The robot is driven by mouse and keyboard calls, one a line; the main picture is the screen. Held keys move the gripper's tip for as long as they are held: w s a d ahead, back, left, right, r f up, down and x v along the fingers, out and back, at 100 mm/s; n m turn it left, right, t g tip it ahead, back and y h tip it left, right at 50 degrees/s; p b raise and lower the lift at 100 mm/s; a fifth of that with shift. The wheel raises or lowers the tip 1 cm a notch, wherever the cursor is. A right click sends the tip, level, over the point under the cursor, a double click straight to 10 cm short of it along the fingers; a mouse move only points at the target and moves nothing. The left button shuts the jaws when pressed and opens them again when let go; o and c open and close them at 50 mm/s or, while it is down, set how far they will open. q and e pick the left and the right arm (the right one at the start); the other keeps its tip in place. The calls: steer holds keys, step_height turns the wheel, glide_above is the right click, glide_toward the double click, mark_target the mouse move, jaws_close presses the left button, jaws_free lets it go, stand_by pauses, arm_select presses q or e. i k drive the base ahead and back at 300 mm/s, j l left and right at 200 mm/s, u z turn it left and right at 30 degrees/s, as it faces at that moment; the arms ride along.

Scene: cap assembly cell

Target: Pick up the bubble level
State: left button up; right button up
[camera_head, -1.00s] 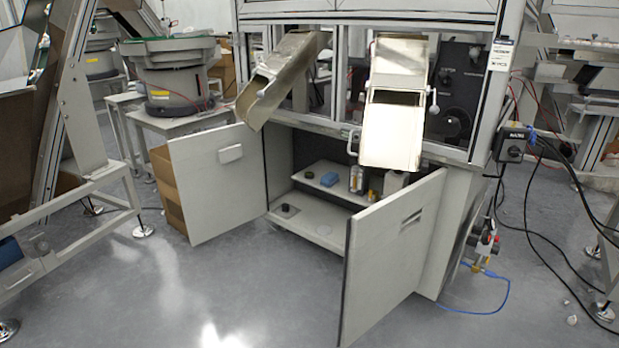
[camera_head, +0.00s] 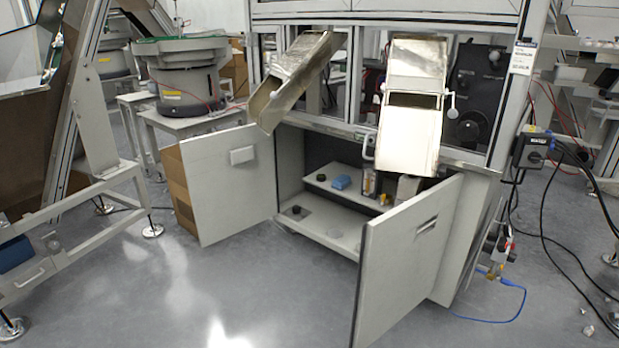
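I cannot make out a bubble level for certain; the small things in the open cabinet are too small to tell. On its upper shelf (camera_head: 352,199) are a small black round thing (camera_head: 321,177), a blue block (camera_head: 341,183), a bottle (camera_head: 369,182) and a small yellow thing (camera_head: 384,199). On the cabinet floor (camera_head: 318,224) are a small dark round thing (camera_head: 296,209) and a pale flat disc (camera_head: 334,233). The right door and a metal chute hide part of the inside. Neither gripper is in view.
The left door (camera_head: 228,185) and right door (camera_head: 408,262) stand open. Two metal chutes (camera_head: 296,78) (camera_head: 410,125) hang above the opening. A cardboard box (camera_head: 178,190) is behind the left door. A metal frame (camera_head: 90,190) stands left, cables (camera_head: 575,240) right. The floor (camera_head: 240,290) in front is clear.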

mark_target(320, 177)
steer(key=i+j+u, duration=0.25)
steer(key=u, duration=0.15)
steer(key=i+j+u, duration=0.1)
steer(key=i+u, duration=0.65)
steer(key=i+j+z, duration=0.1)
steer(key=i+z, duration=0.35)
steer(key=i+j+z, duration=0.25)
steer(key=i+z, duration=0.15)
steer(key=i, duration=0.15)
